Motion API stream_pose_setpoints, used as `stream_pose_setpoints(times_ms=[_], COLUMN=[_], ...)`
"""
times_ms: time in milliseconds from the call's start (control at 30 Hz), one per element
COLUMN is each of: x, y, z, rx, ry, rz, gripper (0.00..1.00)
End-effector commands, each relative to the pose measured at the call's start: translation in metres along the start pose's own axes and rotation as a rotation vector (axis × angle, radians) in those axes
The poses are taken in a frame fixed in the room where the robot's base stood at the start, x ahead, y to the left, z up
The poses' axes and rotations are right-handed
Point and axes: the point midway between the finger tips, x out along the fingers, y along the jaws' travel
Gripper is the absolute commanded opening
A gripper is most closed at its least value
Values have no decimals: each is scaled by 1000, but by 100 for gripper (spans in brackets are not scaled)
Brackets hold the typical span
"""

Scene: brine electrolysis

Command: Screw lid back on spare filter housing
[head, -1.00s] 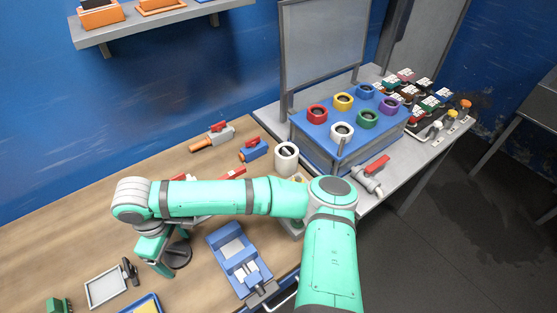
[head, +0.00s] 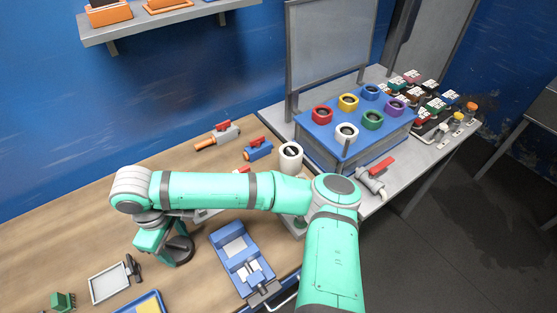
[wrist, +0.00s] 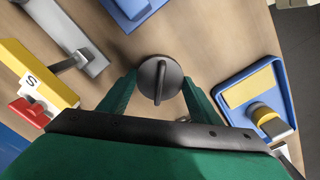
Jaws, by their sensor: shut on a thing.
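A dark grey round lid-like part with a raised bar across its top (wrist: 160,80) is in the middle of the wrist view. My gripper (wrist: 160,76) is shut on it, with one green finger on each side. In the head view this dark part (head: 180,248) shows low over the wooden bench, beside my green gripper (head: 158,258). What lies under the dark part is hidden, so I cannot tell whether it sits on a housing. A white cylinder with a dark opening (head: 290,157) stands at the back right of the bench and may be the filter housing.
A blue vise-like fixture (head: 243,262) lies right of the gripper. A grey-framed plate (head: 109,281) and a blue tray (wrist: 254,93) are near. Valves with red handles (head: 258,148) lie behind. A blue rack with coloured rings (head: 357,130) stands on the side table.

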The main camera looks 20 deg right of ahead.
Motion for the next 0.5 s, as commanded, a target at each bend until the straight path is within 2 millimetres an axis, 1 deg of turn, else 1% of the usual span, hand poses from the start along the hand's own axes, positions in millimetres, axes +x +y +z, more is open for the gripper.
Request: stream_pose_setpoints(times_ms=[500], x=[-24], y=[0], z=[0], rx=[2], ry=[1], rz=[0], gripper=[31])
